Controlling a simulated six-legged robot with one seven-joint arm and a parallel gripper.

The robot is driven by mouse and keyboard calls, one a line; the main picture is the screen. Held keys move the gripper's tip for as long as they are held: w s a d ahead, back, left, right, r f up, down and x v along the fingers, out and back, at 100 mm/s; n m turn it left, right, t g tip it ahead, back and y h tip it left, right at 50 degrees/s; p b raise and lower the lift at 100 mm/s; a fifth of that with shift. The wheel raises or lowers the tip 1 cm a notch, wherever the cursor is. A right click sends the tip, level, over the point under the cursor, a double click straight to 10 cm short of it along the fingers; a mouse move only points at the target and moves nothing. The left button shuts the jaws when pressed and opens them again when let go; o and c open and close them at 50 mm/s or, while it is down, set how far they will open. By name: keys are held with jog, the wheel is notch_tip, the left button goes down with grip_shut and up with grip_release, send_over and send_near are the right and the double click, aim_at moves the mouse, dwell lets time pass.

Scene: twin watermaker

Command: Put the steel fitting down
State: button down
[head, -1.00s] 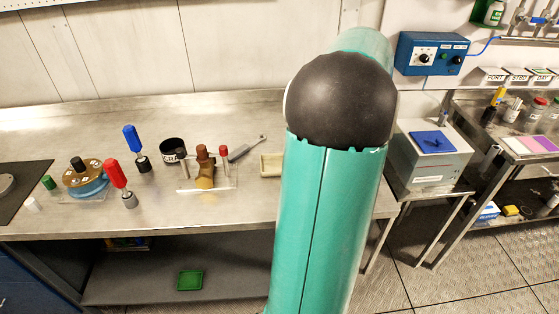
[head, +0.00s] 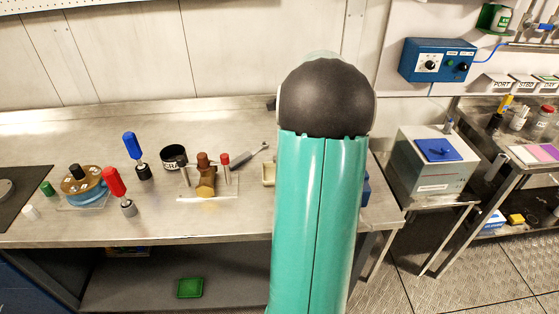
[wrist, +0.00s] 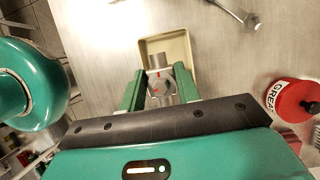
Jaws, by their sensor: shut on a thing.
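My gripper (wrist: 159,88) is shut on the steel fitting (wrist: 158,74), a grey metal piece with red marks, held between two green fingers in the wrist view. The fitting overlaps the cream rectangular tray (wrist: 182,45) in that view. I cannot tell whether it touches the tray floor. In the head view the tray (head: 268,173) shows only in part on the steel bench, left of my arm. My arm hides the gripper and fitting there.
The steel bench (head: 235,120) also holds a brown valve (head: 205,180), red (head: 115,181) and blue (head: 129,145) handled tools. The bench's back is clear.

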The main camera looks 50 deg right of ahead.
jog(key=shift+w+a+f, duration=0.1)
jog(key=shift+w+f, duration=0.35)
jog(key=shift+f, duration=0.1)
jog(key=shift+d+x, duration=0.2)
jog(key=shift+x, duration=0.7)
jog(key=shift+d+x, duration=0.15)
jog(key=shift+x, duration=0.75)
jog(key=shift+s+f, duration=0.2)
jog(key=shift+s, duration=0.05)
jog(key=c, duration=1)
grip_release()
jog(key=shift+f, duration=0.1)
jog(key=v, duration=1.2)
jog(key=shift+r, duration=0.2)
jog(key=shift+s, duration=0.1)
